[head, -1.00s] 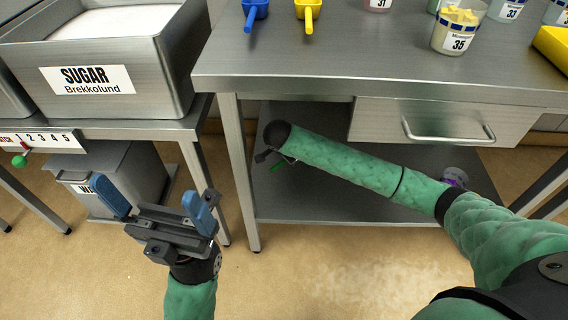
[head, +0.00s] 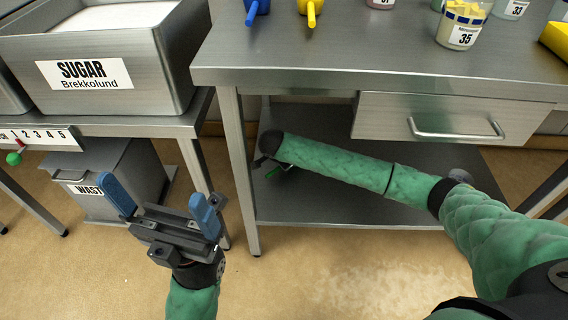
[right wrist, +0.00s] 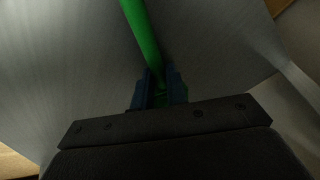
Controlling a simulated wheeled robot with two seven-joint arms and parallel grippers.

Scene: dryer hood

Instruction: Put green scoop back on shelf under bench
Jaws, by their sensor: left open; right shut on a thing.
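The green scoop shows in the right wrist view as a green handle (right wrist: 143,35), running up from between the fingers of my right gripper (right wrist: 160,92). The gripper is shut on it. My right arm reaches under the bench (head: 330,72), over the grey lower shelf (head: 345,212). I cannot tell whether the scoop touches the shelf. My left gripper (head: 162,200) is open and empty, in front of the sugar table.
A drawer with a handle (head: 455,130) hangs under the bench top, above my right arm. A bench leg (head: 241,180) stands left of my right gripper. A sugar bin (head: 95,60) and a waste bin (head: 110,175) are at left. Blue and yellow scoops (head: 311,12) lie on the bench.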

